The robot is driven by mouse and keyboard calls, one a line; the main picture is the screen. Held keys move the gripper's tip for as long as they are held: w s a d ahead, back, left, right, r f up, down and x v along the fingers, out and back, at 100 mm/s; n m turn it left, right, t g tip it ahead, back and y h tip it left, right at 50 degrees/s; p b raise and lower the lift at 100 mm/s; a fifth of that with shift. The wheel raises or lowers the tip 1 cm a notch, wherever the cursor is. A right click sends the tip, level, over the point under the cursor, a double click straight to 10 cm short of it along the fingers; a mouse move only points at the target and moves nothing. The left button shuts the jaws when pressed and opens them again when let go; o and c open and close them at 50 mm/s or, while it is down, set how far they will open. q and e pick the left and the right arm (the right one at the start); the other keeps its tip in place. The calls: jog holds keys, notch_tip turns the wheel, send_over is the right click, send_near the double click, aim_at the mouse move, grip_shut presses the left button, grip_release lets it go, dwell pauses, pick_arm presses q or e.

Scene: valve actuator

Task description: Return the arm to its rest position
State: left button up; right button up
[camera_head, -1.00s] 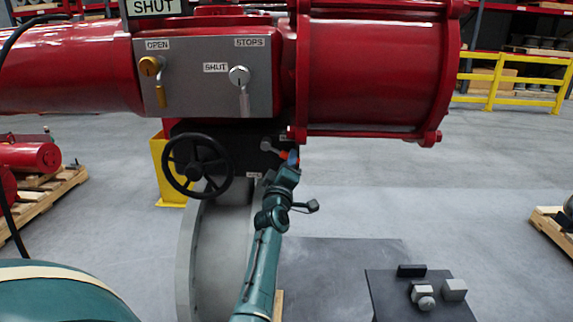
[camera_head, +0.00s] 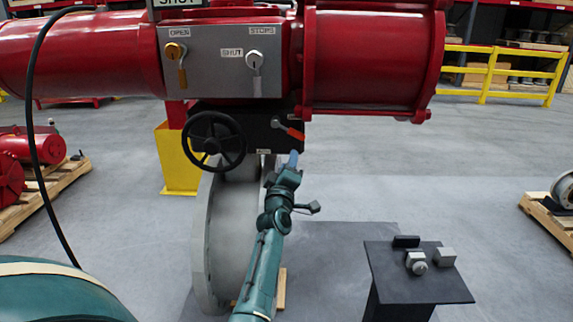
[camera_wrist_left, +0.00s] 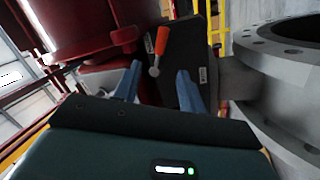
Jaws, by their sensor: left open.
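My left arm (camera_head: 262,262) reaches up from the bottom of the head view. Its gripper (camera_head: 294,158) is just below the black gearbox of the valve actuator, apart from the orange-handled lever (camera_head: 289,128). In the left wrist view the two blue fingers of the gripper (camera_wrist_left: 158,85) stand apart with nothing between them, and the orange lever (camera_wrist_left: 161,42) shows beyond them on the dark box. The red actuator (camera_head: 370,60) fills the top of the head view. My right gripper is not in view.
A black handwheel (camera_head: 214,139) is left of the gripper. A grey flanged valve body (camera_head: 228,235) stands close beside my arm. A dark stand (camera_head: 425,283) with small blocks is at the right. A black cable (camera_head: 38,130) hangs at the left.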

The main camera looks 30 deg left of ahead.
pick_arm(q)
jog(key=shift+w+f, duration=0.1)
dwell(0.4)
jog(key=s+d+f+m+g+h+p, duration=0.4)
jog(key=s+d+f+m+h, duration=0.6)
jog(key=s+d+f+m, duration=1)
jog(key=s+d+f+g+h, duration=0.1)
jog(key=s+d+f+g, duration=0.1)
jog(key=s, duration=0.5)
jog(key=s+d+f+g, duration=0.1)
jog(key=s+d, duration=0.3)
jog(key=s, duration=0.4)
jog(key=shift+s+f+g+h+b, duration=0.2)
jog(key=shift+f+g+h+b, duration=0.25)
jog(key=shift+g, duration=0.15)
jog(key=shift+c, duration=0.2)
jog(key=shift+c, duration=0.3)
